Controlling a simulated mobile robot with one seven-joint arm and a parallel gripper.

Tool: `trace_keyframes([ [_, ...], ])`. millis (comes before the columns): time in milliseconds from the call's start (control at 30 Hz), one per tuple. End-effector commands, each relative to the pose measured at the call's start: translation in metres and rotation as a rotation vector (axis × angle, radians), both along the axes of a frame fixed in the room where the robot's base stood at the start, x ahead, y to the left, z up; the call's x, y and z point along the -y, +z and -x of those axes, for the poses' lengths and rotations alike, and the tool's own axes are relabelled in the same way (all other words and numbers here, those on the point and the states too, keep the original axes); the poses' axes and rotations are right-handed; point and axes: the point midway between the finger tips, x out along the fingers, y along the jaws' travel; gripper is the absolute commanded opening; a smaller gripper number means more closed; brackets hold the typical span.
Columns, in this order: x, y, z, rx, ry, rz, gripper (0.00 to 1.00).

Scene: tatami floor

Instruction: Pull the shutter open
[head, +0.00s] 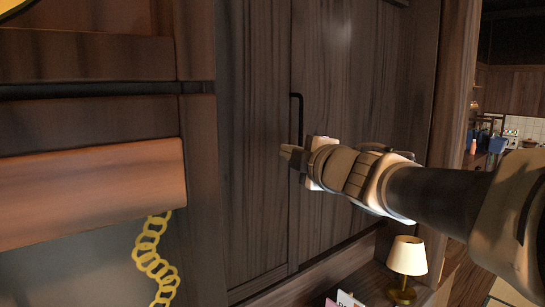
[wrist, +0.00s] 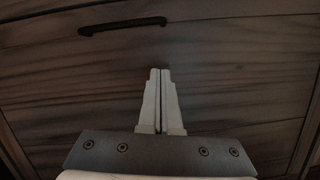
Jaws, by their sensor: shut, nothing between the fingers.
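The shutter (head: 335,90) is a dark wooden panel with a vertical seam at its left. A black bar handle (head: 297,117) stands upright near that seam. In the wrist view the same handle (wrist: 122,25) lies across the upper left, apart from the fingers. My gripper (head: 288,152) is just below and beside the handle in the head view. Its fingers (wrist: 160,72) are shut together and empty, pointing at the wood. Whether the fingertips touch the panel I cannot tell. The lower end of the handle is close to or behind the gripper.
A small lamp (head: 408,257) with a cream shade stands on a low ledge below my arm, beside some cards or books (head: 345,298). A yellow chain (head: 155,262) hangs at the lower left. A kitchen area (head: 510,130) lies far right.

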Motion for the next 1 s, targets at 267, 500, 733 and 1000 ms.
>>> trace_keyframes([
  [267, -0.011, -0.003, -0.043, -0.003, -0.004, -0.002, 0.0],
  [500, 0.012, -0.008, -0.058, -0.001, -0.002, -0.001, 0.0],
  [733, 0.017, -0.01, -0.061, 0.0, -0.001, 0.0, 0.0],
  [1000, 0.016, -0.01, -0.061, 0.0, -0.001, 0.0, 0.0],
])
